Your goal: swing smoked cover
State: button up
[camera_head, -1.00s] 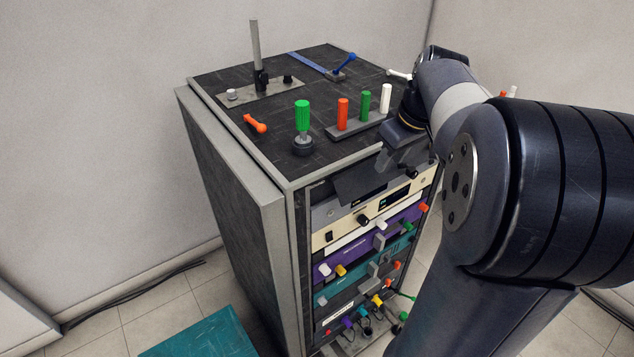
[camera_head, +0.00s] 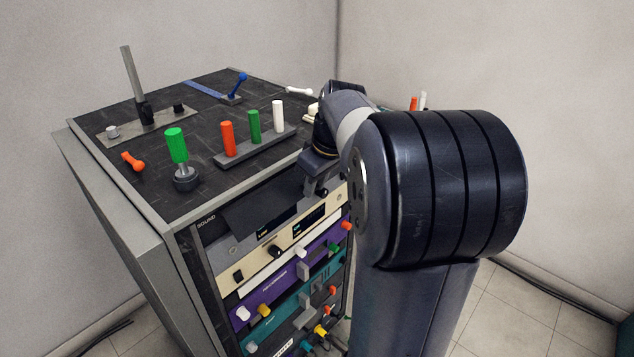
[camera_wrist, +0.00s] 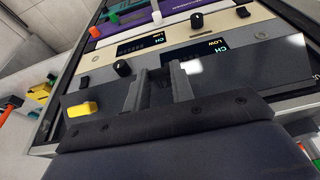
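In the wrist view a dark glossy panel (camera_wrist: 245,80) spans the picture behind my gripper's fingers. My gripper (camera_head: 313,184) is by the cover's right end in the head view, partly hidden by my arm. In the wrist view its two grey fingers (camera_wrist: 160,85) stand apart with a gap and nothing clearly held. I cannot tell whether they touch the panel.
The cream unit (camera_head: 325,214) has black knobs and displays. Purple (camera_head: 280,281) and teal units with coloured knobs sit below. On the rack top stand a green handle (camera_head: 177,146), a peg block (camera_head: 228,160) and a blue lever (camera_head: 239,84).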

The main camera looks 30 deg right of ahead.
aim_at(316, 189)
jog(key=c, duration=0.3)
jog(key=shift+p+v, duration=0.85)
jog(key=shift+v, duration=0.25)
jog(key=shift+w, duration=0.2)
jog(key=shift+r, duration=0.1)
jog(key=shift+w+r+p, duration=0.1)
jog(key=shift+r+p, duration=0.8)
jog(key=shift+r, duration=0.1)
jog(key=shift+w+a+r+p, duration=0.1)
jog(key=shift+w+r+p, duration=0.05)
jog(key=shift+r+p, duration=0.35)
jog(key=shift+w+a+r+p, duration=0.1)
jog(key=shift+w+r+p, duration=0.05)
jog(key=shift+r+p, duration=0.3)
jog(key=shift+r, duration=0.1)
